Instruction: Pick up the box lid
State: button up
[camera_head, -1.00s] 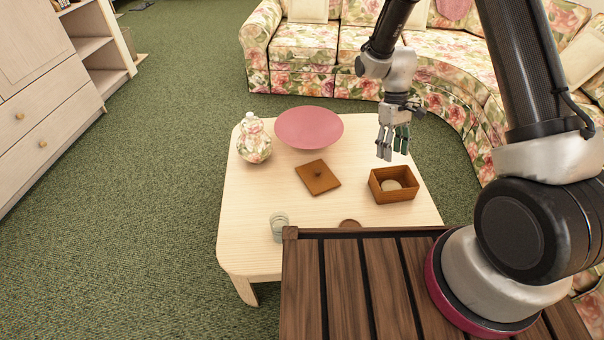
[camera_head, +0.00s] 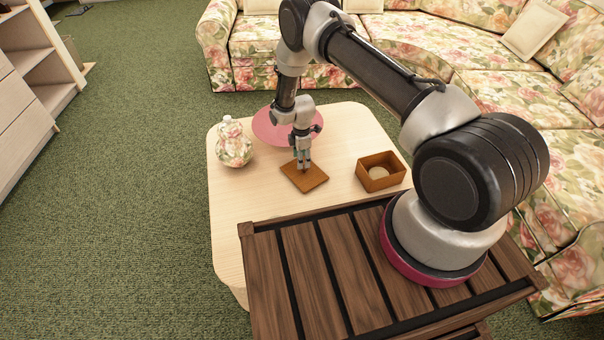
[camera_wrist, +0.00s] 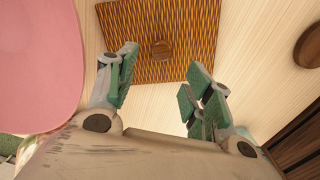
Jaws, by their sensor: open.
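The box lid (camera_head: 305,178) is a flat brown square lying on the pale table, with a small round knob. In the wrist view the lid (camera_wrist: 190,62) lies ahead of my fingers, and its knob (camera_wrist: 162,50) shows near the top, between and beyond the fingertips. My gripper (camera_head: 303,164) points down over the lid, close to the knob. In the wrist view my gripper (camera_wrist: 160,75) is open, with green-padded fingers apart and nothing between them.
A floral vase (camera_head: 234,146) is at the table's left. A round brown object (camera_wrist: 308,46) lies at the right in the wrist view. A floral sofa (camera_head: 470,60) stands behind.

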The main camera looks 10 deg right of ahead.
aim_at(304, 171)
jog(key=f, duration=0.4)
jog(key=d+f, duration=0.1)
jog(key=f, duration=0.1)
jog(key=shift+w+d+f, duration=0.1)
jog(key=shift+w+f, duration=0.05)
jog(key=shift+f, duration=0.2)
grip_shut()
